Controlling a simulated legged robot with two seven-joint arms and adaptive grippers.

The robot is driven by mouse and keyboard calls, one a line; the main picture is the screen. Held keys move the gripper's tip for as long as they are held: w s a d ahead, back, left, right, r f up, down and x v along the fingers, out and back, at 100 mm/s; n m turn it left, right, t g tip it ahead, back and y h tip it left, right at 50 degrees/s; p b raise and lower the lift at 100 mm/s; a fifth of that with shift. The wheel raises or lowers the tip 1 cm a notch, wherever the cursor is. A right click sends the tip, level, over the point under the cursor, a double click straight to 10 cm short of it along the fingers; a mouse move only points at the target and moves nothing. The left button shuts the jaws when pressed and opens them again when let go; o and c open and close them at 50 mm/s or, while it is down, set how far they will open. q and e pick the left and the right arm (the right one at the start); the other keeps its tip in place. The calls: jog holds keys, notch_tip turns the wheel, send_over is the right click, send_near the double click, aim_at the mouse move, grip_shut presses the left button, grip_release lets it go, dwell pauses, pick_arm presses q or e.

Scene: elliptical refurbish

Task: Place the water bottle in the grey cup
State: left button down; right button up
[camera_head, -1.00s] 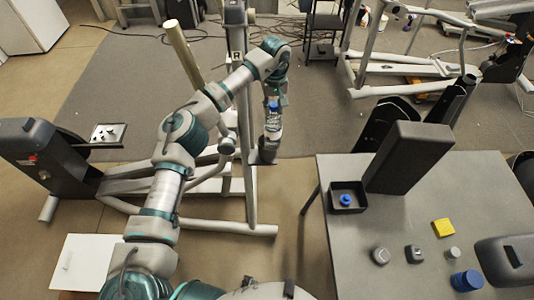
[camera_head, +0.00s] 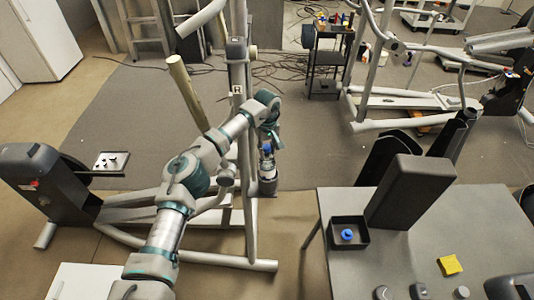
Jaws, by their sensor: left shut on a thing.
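My left arm reaches in from the lower left, and its left gripper (camera_head: 267,138) points down beside the upright frame of the elliptical machine. It is shut on the water bottle (camera_head: 267,164), a small bottle with a blue cap, held at its top. The bottle is about upright. The dark grey cup (camera_head: 268,187) is directly below the bottle, beside the machine's frame. The bottle's lower end meets the cup's rim in the picture. How deep it sits in the cup cannot be told. My right gripper does not show.
The elliptical machine's upright (camera_head: 238,120) stands close left of the gripper. On the right, a grey table (camera_head: 390,270) bears a black box (camera_head: 364,236) with a blue item, a tall dark block (camera_head: 408,192) and a yellow block (camera_head: 449,265). Floor is clear between cup and table.

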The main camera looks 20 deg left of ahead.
pick_arm(q)
jog(key=shift+d+f, duration=0.2)
jog(key=shift+f, duration=0.45)
jog(key=shift+w+d+f, duration=0.1)
jog(key=shift+d+f, duration=0.05)
jog(key=shift+f, duration=0.05)
jog(key=c, duration=0.8)
grip_release()
jog(key=shift+a, duration=0.2)
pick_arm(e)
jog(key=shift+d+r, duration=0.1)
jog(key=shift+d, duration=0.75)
pick_arm(q)
jog(key=shift+a+f, duration=0.1)
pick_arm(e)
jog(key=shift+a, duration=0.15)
